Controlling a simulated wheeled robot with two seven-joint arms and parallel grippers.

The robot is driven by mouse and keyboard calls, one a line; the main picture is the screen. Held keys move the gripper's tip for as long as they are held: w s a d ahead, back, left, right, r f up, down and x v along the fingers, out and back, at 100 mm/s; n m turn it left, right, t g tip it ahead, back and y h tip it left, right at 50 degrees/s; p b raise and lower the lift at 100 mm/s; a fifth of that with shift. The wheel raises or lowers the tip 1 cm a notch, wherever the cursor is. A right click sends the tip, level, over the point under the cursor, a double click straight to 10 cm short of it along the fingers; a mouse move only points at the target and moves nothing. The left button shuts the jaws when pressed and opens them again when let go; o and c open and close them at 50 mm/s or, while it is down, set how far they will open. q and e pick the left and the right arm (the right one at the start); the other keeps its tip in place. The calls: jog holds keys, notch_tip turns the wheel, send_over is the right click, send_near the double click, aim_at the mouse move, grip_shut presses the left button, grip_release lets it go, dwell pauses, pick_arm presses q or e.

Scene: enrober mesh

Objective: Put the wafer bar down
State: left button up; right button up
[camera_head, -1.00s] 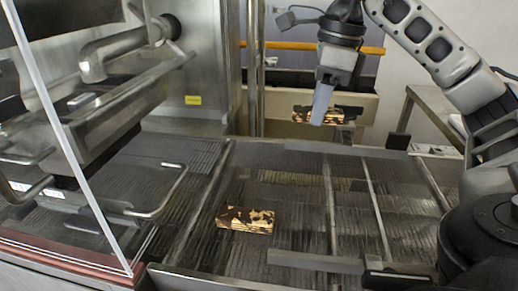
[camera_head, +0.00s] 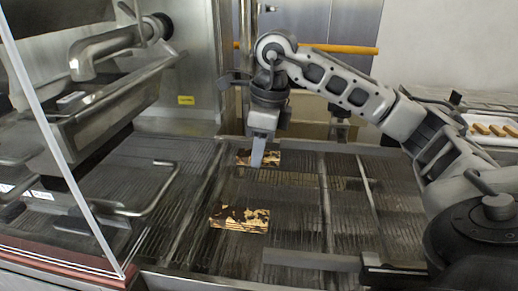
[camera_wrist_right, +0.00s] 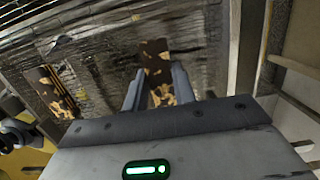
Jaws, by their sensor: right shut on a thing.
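My right gripper (camera_head: 258,162) is shut on a wafer bar (camera_head: 268,156), brown with pale cream patches, over the far part of the wire mesh belt (camera_head: 290,200). The fingers hide part of this bar in the head view. In the right wrist view the held bar (camera_wrist_right: 155,58) sticks out between the two fingertips (camera_wrist_right: 158,92). I cannot tell whether it touches the mesh. A second, similar wafer bar (camera_head: 238,219) lies flat on the mesh nearer the front, apart from the gripper; it also shows at the left of the right wrist view (camera_wrist_right: 52,92). My left gripper is not in view.
A clear panel edge (camera_head: 62,155) and a bent metal handle (camera_head: 150,195) stand on the left. Rails (camera_head: 325,195) cross the mesh. A tray (camera_head: 478,140) with several bars stands at the right back. The mesh right of the bars is mostly clear.

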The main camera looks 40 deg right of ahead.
aim_at(265, 154)
jog(key=shift+f, duration=0.15)
jog(key=o, duration=0.8)
jog(key=shift+c, duration=0.2)
jog(key=shift+s+d+r+p, duration=0.1)
jog(key=shift+s+r+p, duration=0.1)
jog(key=shift+r, duration=1.1)
jog(key=shift+s+d+r+p, duration=0.1)
jog(key=shift+d+r+p, duration=0.05)
jog(key=shift+r, duration=1.15)
jog(key=shift+s+d+r+p, duration=0.1)
jog(key=shift+s+r+p, duration=0.1)
jog(key=shift+r, duration=1.1)
